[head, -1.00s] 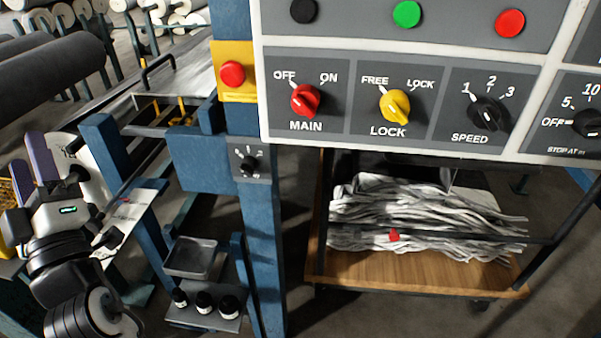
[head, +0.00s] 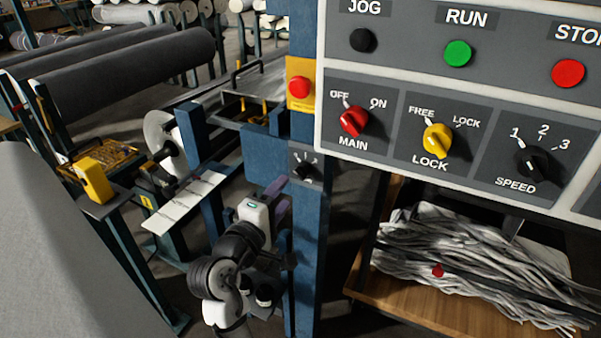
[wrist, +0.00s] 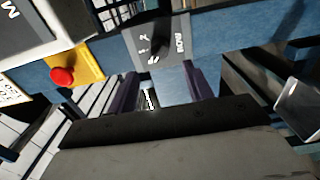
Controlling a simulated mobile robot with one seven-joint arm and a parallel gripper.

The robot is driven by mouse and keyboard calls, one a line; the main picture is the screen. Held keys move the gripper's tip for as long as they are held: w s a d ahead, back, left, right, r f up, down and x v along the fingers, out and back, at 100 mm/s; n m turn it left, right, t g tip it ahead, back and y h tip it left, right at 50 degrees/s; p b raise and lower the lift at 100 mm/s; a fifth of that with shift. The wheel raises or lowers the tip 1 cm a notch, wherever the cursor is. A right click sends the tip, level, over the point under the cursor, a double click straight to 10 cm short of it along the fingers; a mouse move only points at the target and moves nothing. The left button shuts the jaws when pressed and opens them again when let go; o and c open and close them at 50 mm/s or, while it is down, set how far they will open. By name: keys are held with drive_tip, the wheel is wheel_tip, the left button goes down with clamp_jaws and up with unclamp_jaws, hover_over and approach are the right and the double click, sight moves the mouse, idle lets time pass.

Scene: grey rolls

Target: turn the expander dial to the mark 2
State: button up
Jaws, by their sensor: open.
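A small black dial (head: 305,170) sits on a dark grey plate on the blue post, below the red button on yellow. I take it to be the expander dial; its marks are too small to read in the head view. The dial (wrist: 157,42) shows in the wrist view at upper middle, on a grey plate with blurred, turned lettering, so its setting is unclear. My gripper (head: 279,196) is open and empty, below and left of the dial in the head view. In the wrist view its two purple fingers (wrist: 163,88) stand apart, with the dial beyond them, apart from both.
The control panel (head: 430,170) with MAIN, LOCK and SPEED knobs hangs at the right, close to the post (head: 304,255). A red button (head: 299,88) on a yellow plate is just above the dial. A wooden cart (head: 370,290) with grey strips stands at lower right. Grey rolls fill the left.

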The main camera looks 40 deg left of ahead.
sight(298, 176)
drive_tip(key=p+x, duration=0.1)
drive_tip(key=x, duration=0.7)
drive_tip(key=shift+p, duration=0.3)
drive_tip(key=c, duration=1)
